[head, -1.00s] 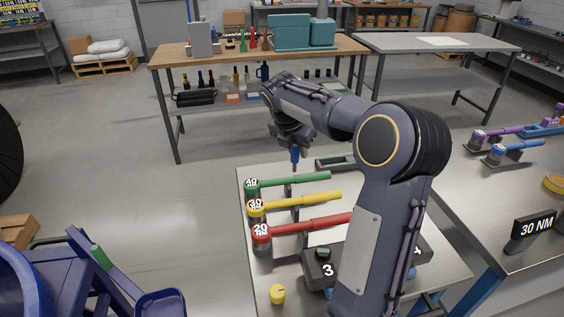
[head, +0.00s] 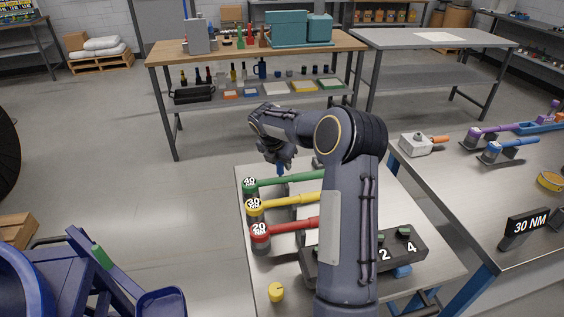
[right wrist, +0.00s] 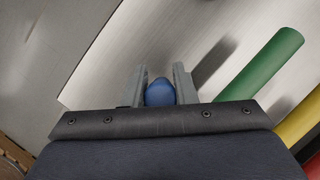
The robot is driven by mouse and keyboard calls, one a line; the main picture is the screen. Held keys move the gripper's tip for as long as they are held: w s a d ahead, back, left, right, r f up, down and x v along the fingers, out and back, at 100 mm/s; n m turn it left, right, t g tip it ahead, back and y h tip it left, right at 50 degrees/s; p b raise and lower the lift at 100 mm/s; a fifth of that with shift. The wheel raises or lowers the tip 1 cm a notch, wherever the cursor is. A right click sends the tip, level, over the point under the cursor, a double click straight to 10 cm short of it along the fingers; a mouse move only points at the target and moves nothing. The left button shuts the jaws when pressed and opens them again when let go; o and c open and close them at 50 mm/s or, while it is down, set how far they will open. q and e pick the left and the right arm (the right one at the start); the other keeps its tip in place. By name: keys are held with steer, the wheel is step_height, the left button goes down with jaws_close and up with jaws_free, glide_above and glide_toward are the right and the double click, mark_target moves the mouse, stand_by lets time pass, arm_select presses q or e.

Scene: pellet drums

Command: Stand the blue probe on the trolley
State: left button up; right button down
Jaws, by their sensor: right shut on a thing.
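The blue probe (head: 281,170) is upright in my right gripper (head: 279,163), above the far left part of the steel-topped trolley (head: 267,267). In the right wrist view, the rounded blue end of the probe (right wrist: 160,93) sits between the two grey fingers (right wrist: 160,88), which are shut on it. The steel top (right wrist: 150,45) lies beneath. I cannot tell whether the probe's lower end touches the top. My left gripper is not in view.
Green (head: 290,181), yellow (head: 290,200) and red (head: 290,226) torque wrenches lie just nearer than the probe. A steel bench (head: 470,205) stands right.

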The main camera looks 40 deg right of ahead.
steer(key=shift+f, duration=0.1)
steer(key=c, duration=1.2)
jaws_free()
steer(key=shift+o, duration=0.2)
